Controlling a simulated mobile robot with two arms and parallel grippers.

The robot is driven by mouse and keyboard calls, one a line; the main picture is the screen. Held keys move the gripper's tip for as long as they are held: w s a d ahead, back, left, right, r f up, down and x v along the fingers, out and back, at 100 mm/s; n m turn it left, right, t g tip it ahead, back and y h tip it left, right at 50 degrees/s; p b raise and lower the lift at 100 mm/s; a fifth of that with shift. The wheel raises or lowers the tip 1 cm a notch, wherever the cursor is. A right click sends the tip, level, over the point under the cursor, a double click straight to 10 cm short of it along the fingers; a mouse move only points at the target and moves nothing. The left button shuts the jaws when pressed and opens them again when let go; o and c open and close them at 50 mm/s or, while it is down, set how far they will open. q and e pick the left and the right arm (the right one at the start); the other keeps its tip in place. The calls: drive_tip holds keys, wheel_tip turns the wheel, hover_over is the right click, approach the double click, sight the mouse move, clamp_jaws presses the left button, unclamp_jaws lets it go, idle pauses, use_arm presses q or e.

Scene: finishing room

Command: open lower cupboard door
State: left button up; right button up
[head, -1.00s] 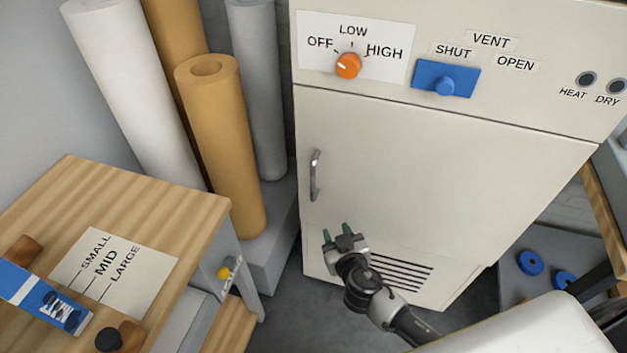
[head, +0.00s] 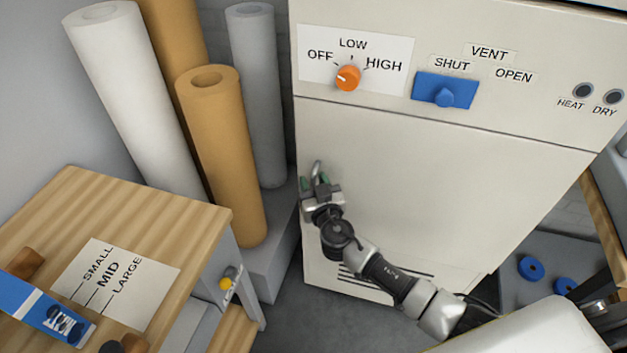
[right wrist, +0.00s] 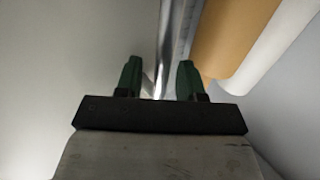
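The lower cupboard door (head: 440,190) is a cream panel, shut flush beneath the control panel. Its metal bar handle (head: 317,168) is upright near the door's left edge, its lower part hidden by my right gripper. My right gripper (head: 316,183) is at the handle, green fingers pointing toward the door. In the right wrist view its fingers (right wrist: 158,78) are apart, and the shiny handle (right wrist: 161,75) shows between them with gaps on both sides. My left gripper is not in view.
The cabinet carries an orange knob (head: 348,77) and a blue vent slider (head: 445,91) above the door. Paper rolls (head: 222,150) stand to the left, on a grey block (head: 270,262). A wooden-topped table (head: 150,210) is at the lower left. Floor shows before the cabinet.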

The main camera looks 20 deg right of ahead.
drive_tip(key=shift+w, duration=0.15)
drive_tip(key=shift+c, duration=0.4)
clamp_jaws()
